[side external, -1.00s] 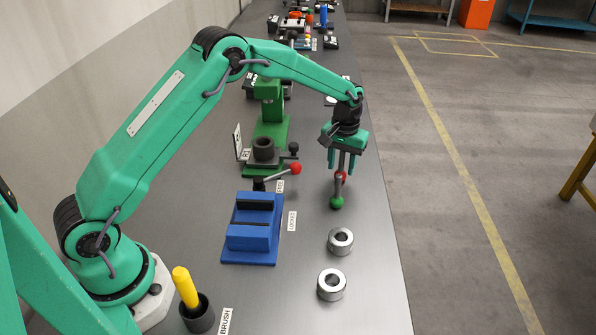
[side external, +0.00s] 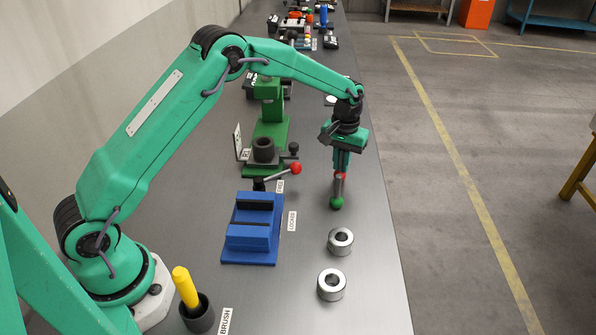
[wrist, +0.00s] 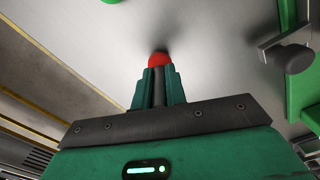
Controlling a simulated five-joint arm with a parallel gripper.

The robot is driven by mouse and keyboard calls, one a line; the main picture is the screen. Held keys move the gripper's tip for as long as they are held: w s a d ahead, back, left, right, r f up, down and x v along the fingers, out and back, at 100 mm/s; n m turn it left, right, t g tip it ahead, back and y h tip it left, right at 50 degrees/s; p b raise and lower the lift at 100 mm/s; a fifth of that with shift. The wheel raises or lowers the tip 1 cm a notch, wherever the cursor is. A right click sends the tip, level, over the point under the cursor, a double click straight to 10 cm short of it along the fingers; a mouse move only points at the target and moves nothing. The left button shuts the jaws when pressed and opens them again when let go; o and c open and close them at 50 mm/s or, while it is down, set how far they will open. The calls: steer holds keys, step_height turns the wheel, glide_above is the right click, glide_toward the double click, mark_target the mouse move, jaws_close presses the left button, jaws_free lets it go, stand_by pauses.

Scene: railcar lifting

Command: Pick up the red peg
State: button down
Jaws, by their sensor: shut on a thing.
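The peg is a grey rod with a red end (side external: 341,175) and a round green end (side external: 337,203). My gripper (side external: 340,172) points down on it, with its fingers shut around the rod near the red end. In the wrist view the red end (wrist: 158,59) shows just beyond the closed fingertips (wrist: 158,84), with some grey rod between them. The green end is hidden in the wrist view. In the side view the green end appears to be at the bench surface; I cannot tell whether the rod lies flat or tilts.
Two metal rings (side external: 341,241) (side external: 331,284) lie in front on the grey bench (side external: 370,270). A blue vise-like block (side external: 250,237) and a green stand (side external: 270,105) with a red-knobbed lever (side external: 296,168) are to the left. A yellow-handled brush (side external: 184,285) stands in a dark cup.

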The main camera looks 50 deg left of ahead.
step_height(320, 180, up, 4)
steer(key=shift+w+f, duration=0.1)
steer(key=shift+f, duration=0.1)
steer(key=s+d+r, duration=0.6)
steer(key=d+r, duration=0.1)
steer(key=d, duration=0.2)
steer(key=shift+s+d, duration=0.25)
steer(key=shift+d, duration=0.1)
